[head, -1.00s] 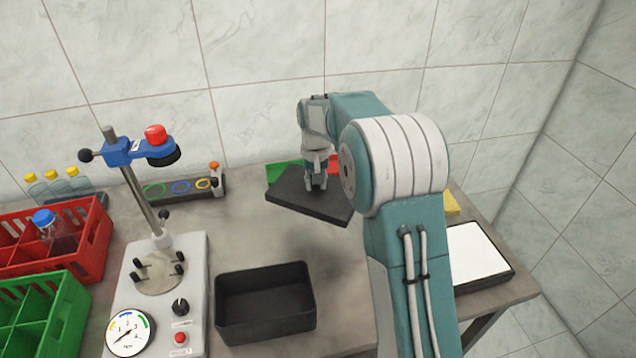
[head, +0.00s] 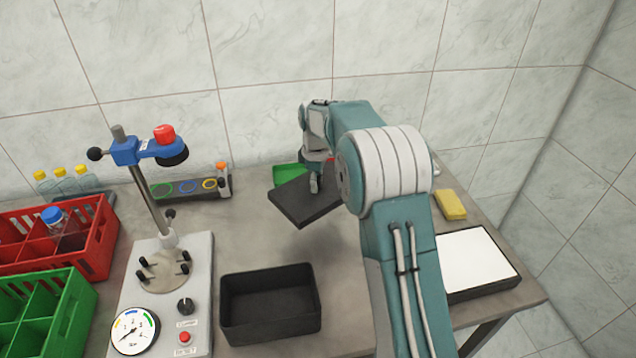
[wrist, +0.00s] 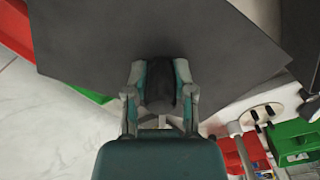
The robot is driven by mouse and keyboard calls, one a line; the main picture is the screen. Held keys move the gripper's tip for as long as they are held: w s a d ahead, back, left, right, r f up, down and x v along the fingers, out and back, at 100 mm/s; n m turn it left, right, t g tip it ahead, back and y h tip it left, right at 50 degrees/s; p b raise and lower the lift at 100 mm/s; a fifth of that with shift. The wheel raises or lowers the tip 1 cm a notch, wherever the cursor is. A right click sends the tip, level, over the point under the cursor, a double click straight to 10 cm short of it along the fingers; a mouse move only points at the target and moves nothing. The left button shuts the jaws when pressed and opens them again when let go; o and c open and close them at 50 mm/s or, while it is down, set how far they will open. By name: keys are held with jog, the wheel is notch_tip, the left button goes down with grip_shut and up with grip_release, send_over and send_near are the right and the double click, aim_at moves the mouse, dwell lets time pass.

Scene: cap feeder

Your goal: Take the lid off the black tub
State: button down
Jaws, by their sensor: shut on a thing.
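The black tub (head: 270,332) stands on the table in front, with its top open and its inside showing. The flat dark lid (head: 300,207) is away from the tub, farther back and to the right, tilted. My gripper (head: 315,186) is shut on the lid from above. In the wrist view the lid (wrist: 235,45) fills much of the upper picture, and my gripper (wrist: 162,85) is closed around its dark handle. Whether the lid touches the table or the green thing behind it is hard to tell.
A press with a gauge (head: 190,295) stands left of the tub. Red (head: 95,255) and green (head: 60,325) crates are at far left. A green tray (head: 287,174) lies behind the lid. A yellow block (head: 450,205) and white panel (head: 475,260) are at right.

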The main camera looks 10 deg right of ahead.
jog(key=n, duration=0.2)
jog(key=w+n, duration=0.1)
jog(key=n, duration=0.1)
jog(key=f+n, duration=0.1)
jog(key=n, duration=0.1)
jog(key=shift+w+a, duration=0.2)
jog(key=shift+w, duration=0.05)
jog(key=n, duration=0.4)
jog(key=w+n, duration=0.1)
jog(key=n, duration=0.1)
jog(key=shift+w+a+f, duration=0.1)
jog(key=shift+a+f, duration=0.15)
jog(key=shift+f, duration=0.1)
